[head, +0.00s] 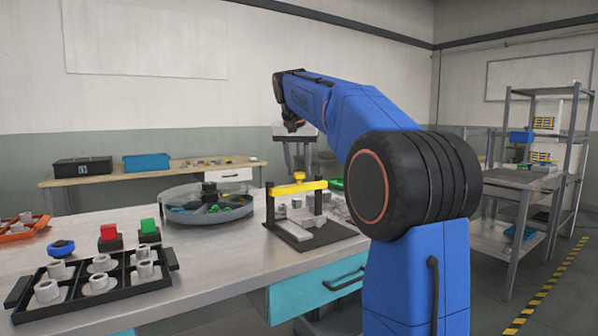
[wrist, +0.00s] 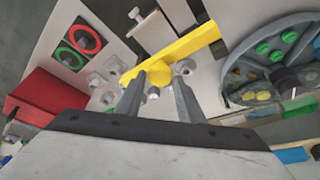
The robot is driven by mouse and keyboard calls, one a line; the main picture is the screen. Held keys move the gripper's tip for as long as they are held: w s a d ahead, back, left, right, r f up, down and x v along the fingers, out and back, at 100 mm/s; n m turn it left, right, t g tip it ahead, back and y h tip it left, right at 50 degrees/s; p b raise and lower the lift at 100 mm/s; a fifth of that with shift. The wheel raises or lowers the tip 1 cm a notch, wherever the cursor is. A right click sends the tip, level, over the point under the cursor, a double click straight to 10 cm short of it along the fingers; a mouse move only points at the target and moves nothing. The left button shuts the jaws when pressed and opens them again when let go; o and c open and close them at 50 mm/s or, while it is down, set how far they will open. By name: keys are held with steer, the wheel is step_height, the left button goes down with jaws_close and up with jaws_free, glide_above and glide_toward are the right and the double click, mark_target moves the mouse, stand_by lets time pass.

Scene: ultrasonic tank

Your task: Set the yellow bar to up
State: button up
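The yellow bar (head: 312,186) spans two black posts near their tops, over a dark base plate (head: 325,236) on the table. A yellow knob (head: 299,177) stands on the bar. In the wrist view the bar (wrist: 200,42) runs slantwise beyond my fingers. My gripper (wrist: 158,76) is open and empty, with the bar's rounded yellow part showing between its fingertips. Pale grey blocks (head: 303,213) sit under the bar.
A round grey tank (head: 205,212) with coloured parts stands left of the bar's frame. A black tray (head: 75,298) of grey pieces, a red button (head: 109,231) and a green button (head: 148,226) are at front left. A red bin (wrist: 45,98) shows in the wrist view.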

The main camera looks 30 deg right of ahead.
steer(key=shift+o, duration=1.2)
steer(key=shift+s+r, duration=0.1)
steer(key=shift+r, duration=0.05)
steer(key=shift+a, duration=0.1)
steer(key=v, duration=1.7)
steer(key=shift+r, duration=0.1)
